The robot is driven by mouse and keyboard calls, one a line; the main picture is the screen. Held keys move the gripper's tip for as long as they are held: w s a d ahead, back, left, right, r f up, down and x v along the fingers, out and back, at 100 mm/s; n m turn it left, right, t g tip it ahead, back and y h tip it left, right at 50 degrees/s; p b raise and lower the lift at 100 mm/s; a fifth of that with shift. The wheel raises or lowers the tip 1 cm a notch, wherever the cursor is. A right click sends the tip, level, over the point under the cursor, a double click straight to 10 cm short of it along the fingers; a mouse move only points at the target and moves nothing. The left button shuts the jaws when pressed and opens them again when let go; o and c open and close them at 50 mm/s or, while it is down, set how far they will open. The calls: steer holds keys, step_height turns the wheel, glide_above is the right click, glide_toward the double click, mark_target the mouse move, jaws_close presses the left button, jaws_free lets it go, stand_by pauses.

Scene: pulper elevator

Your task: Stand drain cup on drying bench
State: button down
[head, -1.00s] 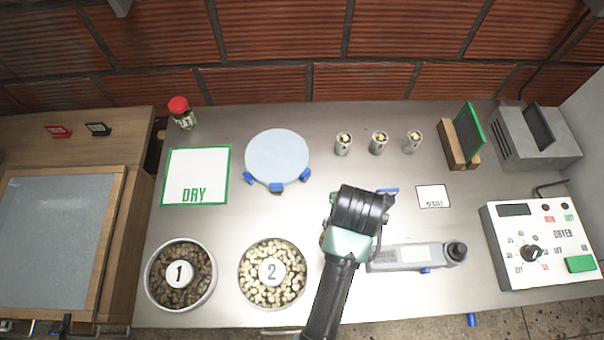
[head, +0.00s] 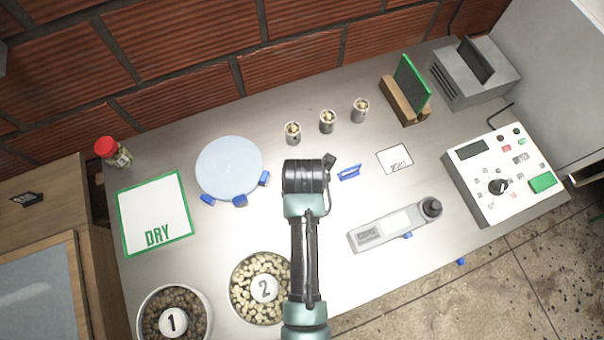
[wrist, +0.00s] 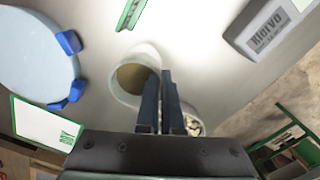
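A pale cup with a brownish inside, which looks like the drain cup (wrist: 128,78), shows at my fingertips in the wrist view. My gripper (wrist: 161,80) has its two dark fingers close together at the cup's right wall, and seems shut on that wall. In the head view my own arm hides the fingers and the cup. The steel bench (head: 290,95) lies below and carries a white, green-edged mat marked DRY (head: 154,212) at left. I cannot tell whether the cup's base is clear of the bench.
Bowl 1 (head: 142,318) and bowl 2 (head: 238,300) stand at the front left. A pale blue disc (head: 229,165), a grey meter (head: 385,225), several small cups including one (head: 293,136), and a dryer box (head: 470,180) share the bench.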

steer(key=shift+f, duration=1.95)
steer(key=shift+f, duration=0.15)
steer(key=c, duration=1.1)
jaws_free()
steer(key=shift+o, duration=0.2)
